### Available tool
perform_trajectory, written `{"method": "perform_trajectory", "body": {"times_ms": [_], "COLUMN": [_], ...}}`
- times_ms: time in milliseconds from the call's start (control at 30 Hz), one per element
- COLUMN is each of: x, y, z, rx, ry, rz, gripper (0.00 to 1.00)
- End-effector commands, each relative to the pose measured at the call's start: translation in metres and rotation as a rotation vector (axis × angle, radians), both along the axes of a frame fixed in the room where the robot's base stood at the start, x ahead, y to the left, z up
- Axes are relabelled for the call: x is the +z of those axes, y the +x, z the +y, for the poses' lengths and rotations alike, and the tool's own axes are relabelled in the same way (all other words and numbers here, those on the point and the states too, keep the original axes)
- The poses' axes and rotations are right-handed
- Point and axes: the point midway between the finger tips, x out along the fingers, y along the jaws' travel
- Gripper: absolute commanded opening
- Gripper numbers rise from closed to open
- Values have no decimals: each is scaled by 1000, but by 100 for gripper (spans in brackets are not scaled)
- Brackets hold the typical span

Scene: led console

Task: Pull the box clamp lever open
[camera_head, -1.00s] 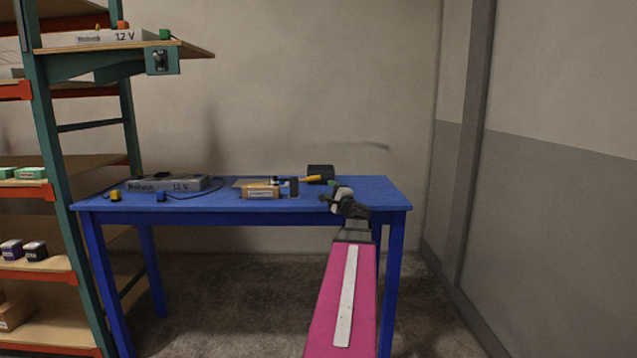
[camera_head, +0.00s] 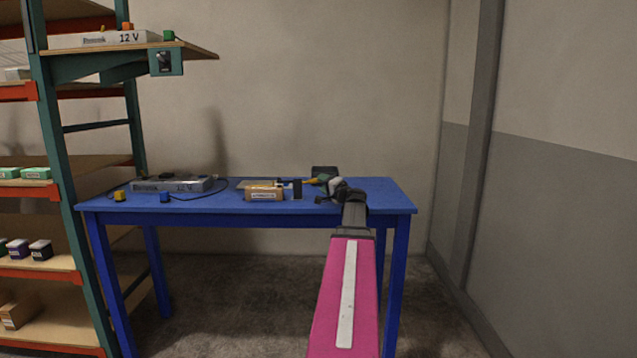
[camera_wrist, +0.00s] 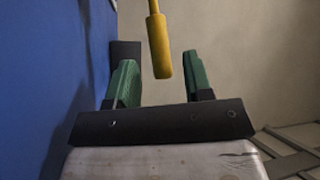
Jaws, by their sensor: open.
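The clamp lever has a yellow handle (camera_wrist: 160,45); in the wrist view it comes in from the top and its end lies between my two green fingers, with gaps on both sides. My gripper (camera_wrist: 161,76) is open and holds nothing. In the head view the gripper (camera_head: 326,184) is at the right end of the yellow handle (camera_head: 311,181) and partly covers it. A small brown box (camera_head: 265,194) with a white label sits on the blue table, left of a dark upright clamp part (camera_head: 297,189). The lever's pivot is too small to make out.
A dark block (camera_head: 324,171) stands behind the gripper. Shelving is at left, a wall at right.

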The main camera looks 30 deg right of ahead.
Motion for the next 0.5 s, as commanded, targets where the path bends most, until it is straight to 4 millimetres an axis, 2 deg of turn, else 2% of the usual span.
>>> {"method": "perform_trajectory", "body": {"times_ms": [33, 200, 500], "x": [1, 4, 5], "y": [10, 27, 34], "z": [1, 4, 6], "rx": [1, 0, -1], "ry": [0, 0, 1], "rz": [0, 0, 0], "gripper": [47, 47, 47]}}
